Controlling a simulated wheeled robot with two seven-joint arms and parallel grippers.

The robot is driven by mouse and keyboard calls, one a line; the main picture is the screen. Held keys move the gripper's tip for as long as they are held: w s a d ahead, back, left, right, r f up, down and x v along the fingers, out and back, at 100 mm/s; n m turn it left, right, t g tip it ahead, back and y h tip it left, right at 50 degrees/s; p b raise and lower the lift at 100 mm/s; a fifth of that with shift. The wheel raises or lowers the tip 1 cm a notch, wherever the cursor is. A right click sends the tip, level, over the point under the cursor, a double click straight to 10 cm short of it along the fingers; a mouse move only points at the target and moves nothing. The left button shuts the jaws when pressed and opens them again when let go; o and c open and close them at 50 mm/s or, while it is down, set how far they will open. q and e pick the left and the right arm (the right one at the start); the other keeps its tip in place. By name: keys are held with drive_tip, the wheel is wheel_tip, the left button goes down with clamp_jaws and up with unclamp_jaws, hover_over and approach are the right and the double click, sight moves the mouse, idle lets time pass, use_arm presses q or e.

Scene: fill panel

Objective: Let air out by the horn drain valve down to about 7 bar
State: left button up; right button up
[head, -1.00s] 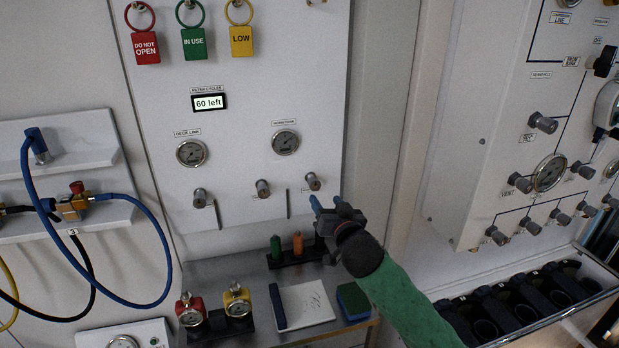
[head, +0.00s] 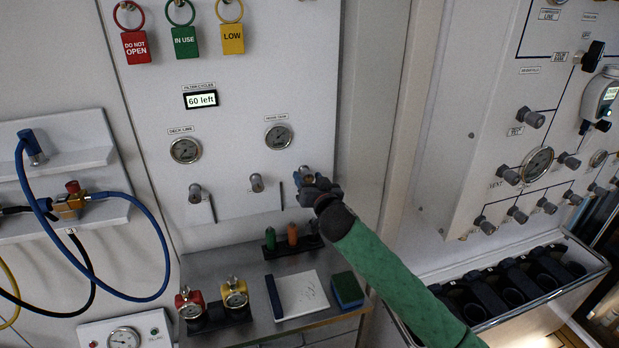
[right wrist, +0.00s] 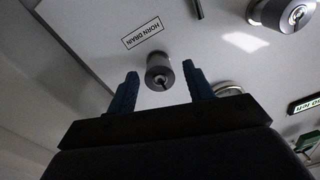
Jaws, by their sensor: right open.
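The horn drain valve is a small grey round knob (right wrist: 158,70) with a dark slot. Its label "HORN DRAIN" (right wrist: 142,33) shows beside it in the right wrist view. My right gripper (right wrist: 161,84) is open, its blue fingers on either side of the knob; I cannot tell whether they touch it. In the head view my right gripper (head: 307,178) is at the panel's lower right and partly covers this knob. A round gauge (head: 278,136) sits above and left of it; its needle is too small to read. My left gripper is not in view.
Two more knobs (head: 195,192) (head: 257,183) and a second gauge (head: 185,150) are on the panel to the left. Below is a metal counter (head: 262,275) with a notepad (head: 302,294), small gauges and coloured pegs. Another valve panel (head: 500,120) stands at the right.

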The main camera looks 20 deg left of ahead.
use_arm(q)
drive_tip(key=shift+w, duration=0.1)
use_arm(e)
drive_tip(key=c, duration=1)
drive_tip(key=shift+n, duration=0.3)
drive_tip(key=n, duration=0.4)
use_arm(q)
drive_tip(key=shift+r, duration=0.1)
use_arm(e)
drive_tip(key=shift+n, duration=1)
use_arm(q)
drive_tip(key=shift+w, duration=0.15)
